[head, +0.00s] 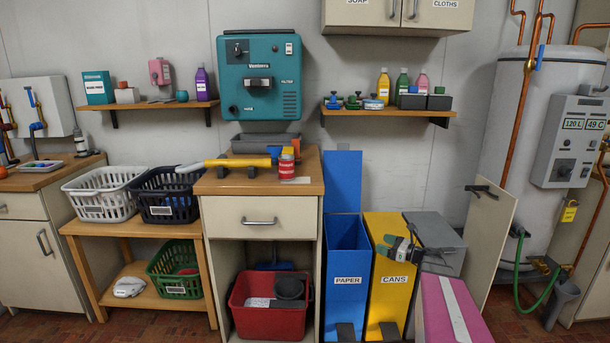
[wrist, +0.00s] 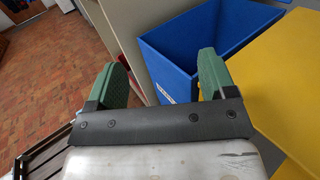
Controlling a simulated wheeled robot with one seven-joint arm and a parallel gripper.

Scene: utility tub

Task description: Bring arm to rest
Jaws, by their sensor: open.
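My gripper (wrist: 161,64) is open, with two green fingers spread apart and nothing between them in the wrist view. A blue bin (wrist: 205,40) stands just beyond the fingers there, and a yellow surface (wrist: 285,90) lies to the right. In the head view, my gripper (head: 398,248) appears small, in front of the upper part of the yellow bin labelled CANS (head: 388,290). The blue bin labelled PAPER also shows there (head: 346,285), left of my gripper. I cannot tell whether my gripper touches either bin.
A wooden-topped cabinet (head: 258,186) left of the bins carries a yellow tool (head: 237,162) and a red can (head: 286,166). A red tub (head: 270,318) sits below. A grey bin (head: 436,238) stands behind at right. Open tiled floor (wrist: 50,80) shows in the wrist view.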

